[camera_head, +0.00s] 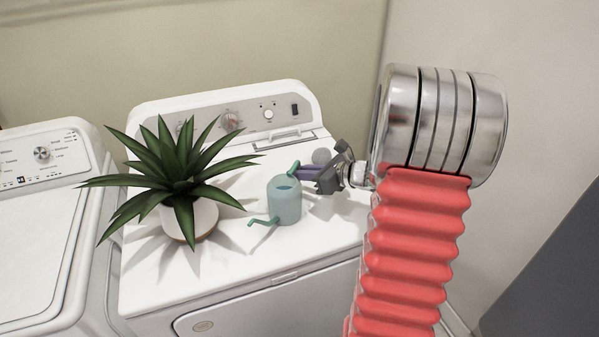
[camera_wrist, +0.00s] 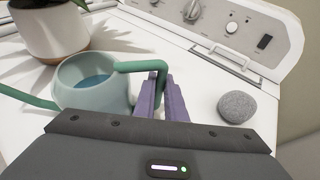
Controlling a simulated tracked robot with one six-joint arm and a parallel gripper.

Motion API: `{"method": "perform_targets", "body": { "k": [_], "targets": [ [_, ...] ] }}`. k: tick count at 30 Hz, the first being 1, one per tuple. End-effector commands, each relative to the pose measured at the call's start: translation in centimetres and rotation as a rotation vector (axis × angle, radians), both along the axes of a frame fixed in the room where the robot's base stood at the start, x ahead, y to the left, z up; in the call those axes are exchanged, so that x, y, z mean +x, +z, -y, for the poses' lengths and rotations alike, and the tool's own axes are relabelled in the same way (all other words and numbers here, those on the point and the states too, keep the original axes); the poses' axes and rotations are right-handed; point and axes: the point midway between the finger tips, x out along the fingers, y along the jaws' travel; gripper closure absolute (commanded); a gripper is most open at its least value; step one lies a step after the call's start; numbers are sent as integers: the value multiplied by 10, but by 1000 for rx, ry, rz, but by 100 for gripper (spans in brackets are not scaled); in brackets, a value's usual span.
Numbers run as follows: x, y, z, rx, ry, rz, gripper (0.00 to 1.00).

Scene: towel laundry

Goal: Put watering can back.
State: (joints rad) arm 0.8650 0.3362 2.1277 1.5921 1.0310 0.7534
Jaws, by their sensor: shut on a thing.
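A teal watering can (camera_head: 285,199) is on or just above the white dryer top (camera_head: 325,225), right of a potted plant. I cannot tell whether its base touches the surface. Its spout points toward the front left and its handle is on the right. My gripper (camera_head: 305,172) comes in from the right with purple fingers shut on the handle. In the wrist view the fingers (camera_wrist: 164,105) close around the green handle (camera_wrist: 145,67). The can's open top (camera_wrist: 92,82) shows blue inside, and its lower body is hidden behind the gripper.
A spiky plant in a white pot (camera_head: 203,218) stands left of the can, close to the spout. A grey stone (camera_wrist: 237,107) lies right of the fingers. The control panel (camera_head: 235,118) rises behind. A white washer (camera_head: 45,220) stands at left. The dryer's front strip is clear.

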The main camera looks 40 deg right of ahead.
Motion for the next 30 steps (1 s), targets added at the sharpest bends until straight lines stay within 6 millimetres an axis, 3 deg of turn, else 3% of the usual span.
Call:
{"method": "perform_targets", "body": {
  "k": [9, 20, 30],
  "targets": [
    [0, -1, 0, 1, 0, 0, 71],
    [-3, 3, 2, 0, -2, 0, 71],
    [-41, 19, 15, -1, -4, 0, 71]
  ]
}}
